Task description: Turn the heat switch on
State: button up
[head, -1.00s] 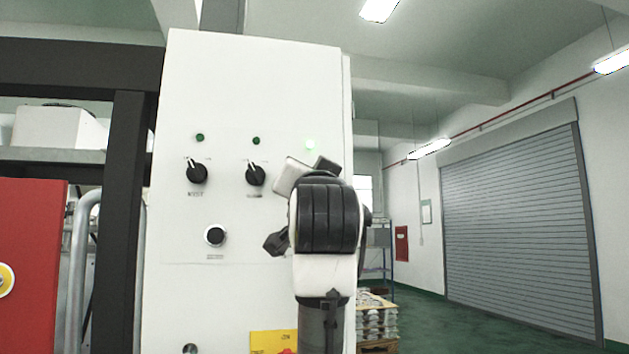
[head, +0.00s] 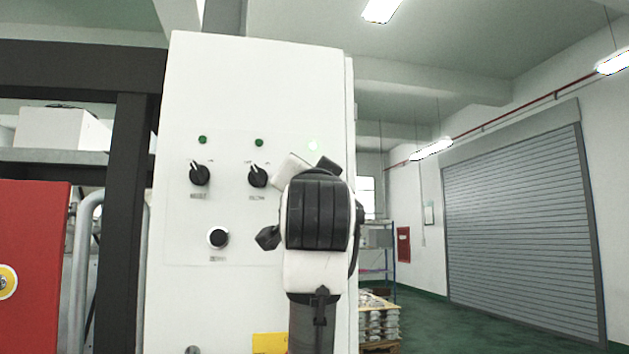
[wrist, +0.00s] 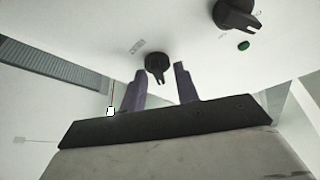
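A white control cabinet (head: 255,90) carries black rotary knobs, one at left (head: 199,174) and one in the middle (head: 258,176). Their labels are too small to read, so I cannot tell which is the heat switch. In the head view my arm hides the panel right of the middle knob and my fingertips. In the wrist view my gripper (wrist: 159,70) is open, with one finger on each side of a black knob (wrist: 157,62). I cannot tell whether the fingers touch it. Another knob (wrist: 236,14) sits to the upper right.
A black round button (head: 217,237) and a yellow plate (head: 268,343) are lower. A dark frame post (head: 128,220) and red panel (head: 32,265) stand at left.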

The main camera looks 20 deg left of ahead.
jog(key=shift+w+f, duration=0.15)
jog(key=b+v, duration=0.6)
jog(key=v, duration=0.7)
jog(key=shift+s+d, duration=0.2)
jog(key=shift+s, duration=0.15)
jog(key=shift+s+f, duration=0.1)
jog(key=shift+f, duration=0.15)
